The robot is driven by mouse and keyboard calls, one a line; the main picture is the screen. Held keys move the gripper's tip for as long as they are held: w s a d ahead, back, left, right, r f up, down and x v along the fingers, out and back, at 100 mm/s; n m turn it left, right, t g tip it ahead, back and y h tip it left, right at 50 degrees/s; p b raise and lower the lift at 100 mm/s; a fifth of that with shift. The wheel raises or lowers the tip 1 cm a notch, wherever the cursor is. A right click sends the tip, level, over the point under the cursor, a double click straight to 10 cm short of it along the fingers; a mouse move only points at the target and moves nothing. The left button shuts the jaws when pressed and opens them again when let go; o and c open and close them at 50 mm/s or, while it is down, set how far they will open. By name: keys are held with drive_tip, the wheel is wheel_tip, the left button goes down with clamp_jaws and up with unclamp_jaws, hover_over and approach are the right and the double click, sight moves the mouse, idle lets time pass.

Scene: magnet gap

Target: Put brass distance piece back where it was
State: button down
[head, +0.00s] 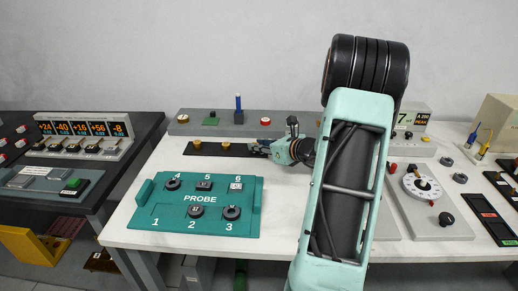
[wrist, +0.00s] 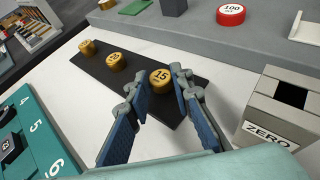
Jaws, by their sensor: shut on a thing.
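My gripper (wrist: 168,74) is shut on a brass distance piece (wrist: 160,80) marked 15, with a blue-padded finger on either side. The piece is upright over the right part of a black strip (wrist: 133,83); I cannot tell whether it touches the strip. Two more brass pieces stand on the strip to its left: a middle one (wrist: 116,61) and a far-left one (wrist: 87,47). In the head view my gripper (head: 256,148) is at the right end of the black strip (head: 211,148), and the held piece is mostly hidden there.
A teal PROBE tray (head: 165,213) with several dark pieces lies in front. A grey ZERO box (wrist: 284,105) stands close to the right of my gripper.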

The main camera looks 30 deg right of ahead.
drive_tip(key=shift+f, duration=0.3)
drive_tip(key=shift+f, duration=0.2)
drive_tip(key=c, duration=1.7)
unclamp_jaws()
drive_tip(key=shift+r, duration=0.1)
drive_tip(key=shift+r, duration=0.2)
drive_tip(key=p+v, duration=0.1)
drive_tip(key=v, duration=0.6)
drive_tip(key=shift+s, duration=0.3)
